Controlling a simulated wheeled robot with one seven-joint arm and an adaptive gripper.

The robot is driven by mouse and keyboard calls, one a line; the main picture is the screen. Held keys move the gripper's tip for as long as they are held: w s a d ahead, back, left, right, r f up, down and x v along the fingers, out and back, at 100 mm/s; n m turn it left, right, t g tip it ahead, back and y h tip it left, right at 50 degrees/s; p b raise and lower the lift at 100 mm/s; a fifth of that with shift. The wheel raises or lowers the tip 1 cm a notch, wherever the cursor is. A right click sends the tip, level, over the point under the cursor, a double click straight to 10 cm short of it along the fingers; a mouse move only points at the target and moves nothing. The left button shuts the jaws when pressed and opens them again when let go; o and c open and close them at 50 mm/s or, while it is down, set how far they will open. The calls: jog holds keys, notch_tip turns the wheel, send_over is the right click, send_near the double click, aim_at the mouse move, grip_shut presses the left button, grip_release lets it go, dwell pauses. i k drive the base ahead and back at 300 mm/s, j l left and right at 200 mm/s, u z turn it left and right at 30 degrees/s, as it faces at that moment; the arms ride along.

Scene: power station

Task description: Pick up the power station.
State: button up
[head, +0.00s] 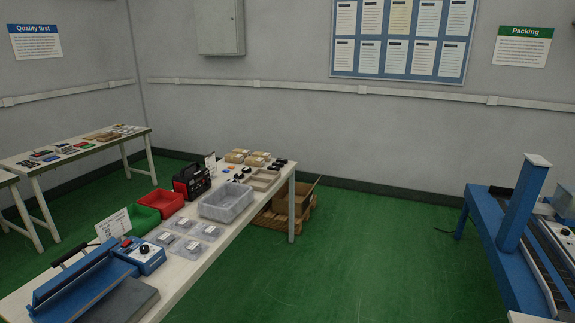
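The power station (193,181) is a black box with red trim and a handle on top. It stands upright on the long white table (213,245), towards its left edge and past the middle. Its front, with small dials or sockets, faces right and towards me. A red bin is close in front of it and a white sign card is just behind it. My gripper is not in view.
Cardboard boxes (288,208) sit under the far end. Green floor is clear between the table and a blue machine (515,225).

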aim_at(192, 181)
jog(key=i+l, duration=0.15)
jog(key=i, duration=0.65)
jog(key=i+l+z, duration=0.15)
jog(key=i, duration=0.7)
jog(key=i+j+u, duration=0.15)
jog(key=i+u, duration=0.7)
jog(key=i+l+u, duration=0.25)
jog(key=i+u, duration=0.2)
jog(key=i+l+u, duration=0.55)
jog(key=i+u, duration=0.15)
jog(key=i, duration=0.15)
jog(key=i+l+u, duration=0.25)
jog(key=i, duration=0.15)
jog(key=i+l+u, duration=0.3)
jog(key=i+j, duration=0.05)
jog(key=i, duration=0.05)
